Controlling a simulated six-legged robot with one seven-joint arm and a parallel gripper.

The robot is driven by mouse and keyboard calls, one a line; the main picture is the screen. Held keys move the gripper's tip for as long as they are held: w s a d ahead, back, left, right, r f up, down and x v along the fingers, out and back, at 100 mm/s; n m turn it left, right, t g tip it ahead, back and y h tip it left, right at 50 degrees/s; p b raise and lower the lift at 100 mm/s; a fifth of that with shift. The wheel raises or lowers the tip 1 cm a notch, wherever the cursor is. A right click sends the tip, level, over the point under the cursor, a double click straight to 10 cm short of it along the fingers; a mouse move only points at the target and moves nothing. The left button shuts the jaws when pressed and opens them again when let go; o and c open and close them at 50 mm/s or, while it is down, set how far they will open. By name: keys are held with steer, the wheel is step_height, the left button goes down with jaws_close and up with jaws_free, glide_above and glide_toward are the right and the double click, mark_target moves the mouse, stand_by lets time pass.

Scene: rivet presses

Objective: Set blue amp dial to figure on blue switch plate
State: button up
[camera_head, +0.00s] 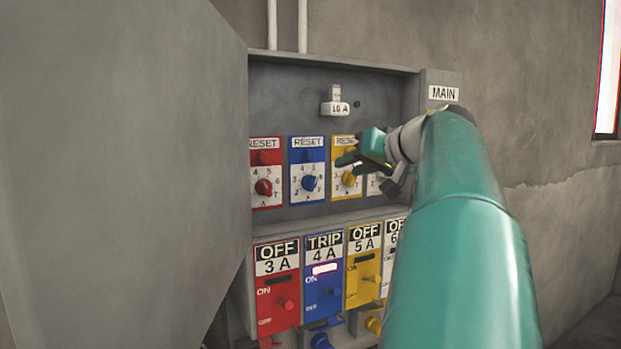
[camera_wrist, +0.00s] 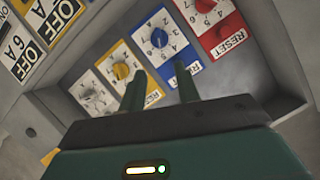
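The blue amp dial (camera_head: 309,183) is a round blue knob on a white numbered face, under a blue RESET label. It also shows in the wrist view (camera_wrist: 158,38); I cannot tell which figure it points to. The blue switch plate (camera_head: 323,285) below reads TRIP and 4 A. My gripper (camera_head: 350,157) is in front of the yellow RESET panel, right of the blue dial. In the wrist view its two fingers (camera_wrist: 160,75) are apart with nothing between them, and the blue dial lies beyond their tips, not touched.
A red dial (camera_head: 264,187) is left of the blue one and a yellow dial (camera_head: 349,179) right of it. Red (camera_head: 277,285) and yellow (camera_head: 363,270) switch plates flank the blue plate. A grey cabinet door (camera_head: 120,180) stands open at left. My arm hides the right side.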

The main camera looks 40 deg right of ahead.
mark_target(317, 179)
steer(key=x, duration=1.1)
steer(key=shift+w+f, duration=0.15)
steer(key=shift+w, duration=0.1)
jaws_close()
